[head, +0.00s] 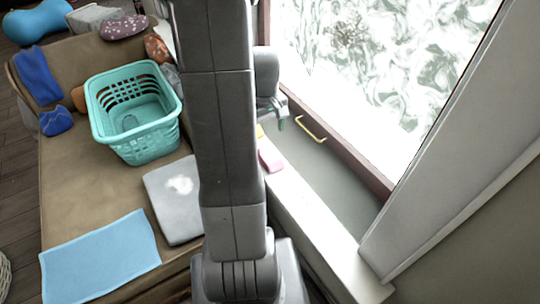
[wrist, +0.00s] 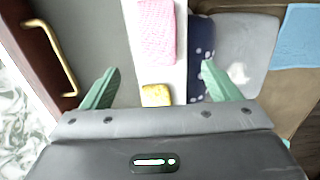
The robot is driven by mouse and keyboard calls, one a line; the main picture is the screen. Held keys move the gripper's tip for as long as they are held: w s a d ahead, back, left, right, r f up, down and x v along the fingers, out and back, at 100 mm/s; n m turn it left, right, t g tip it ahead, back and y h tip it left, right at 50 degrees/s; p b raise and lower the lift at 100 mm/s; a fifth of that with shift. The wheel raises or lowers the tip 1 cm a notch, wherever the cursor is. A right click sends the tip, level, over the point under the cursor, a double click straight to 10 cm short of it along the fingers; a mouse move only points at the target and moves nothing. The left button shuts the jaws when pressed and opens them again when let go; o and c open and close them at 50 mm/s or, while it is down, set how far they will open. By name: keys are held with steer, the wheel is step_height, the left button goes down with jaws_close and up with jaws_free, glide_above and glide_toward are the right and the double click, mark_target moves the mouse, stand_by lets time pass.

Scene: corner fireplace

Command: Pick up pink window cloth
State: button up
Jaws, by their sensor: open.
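The pink window cloth (wrist: 156,30) lies flat on the white window ledge (wrist: 180,70) in the wrist view, near the top of the picture. In the head view the pink cloth (head: 270,157) shows just right of my arm, partly hidden by it. My gripper (wrist: 153,85) is open and empty, its two green fingers spread wide above the ledge, with the cloth beyond the fingertips. In the head view my gripper (head: 282,122) is by the window, partly hidden by the arm.
A yellow sponge-like item (wrist: 155,95) lies between the fingers, near the cloth. A brass handle (head: 311,130) is on the brown window frame. A dark blue dotted item (wrist: 201,45) lies beside the ledge. A turquoise basket (head: 150,143) and blue cloth (head: 100,258) rest on the brown seat.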

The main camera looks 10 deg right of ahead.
mark_target(266, 149)
steer(key=f, duration=0.9)
steer(key=shift+w+b, duration=0.3)
steer(key=shift+b, duration=0.1)
steer(key=c, duration=1.1)
step_height(266, 149, up, 10)
steer(key=shift+r+p, duration=0.1)
steer(key=shift+p, duration=0.5)
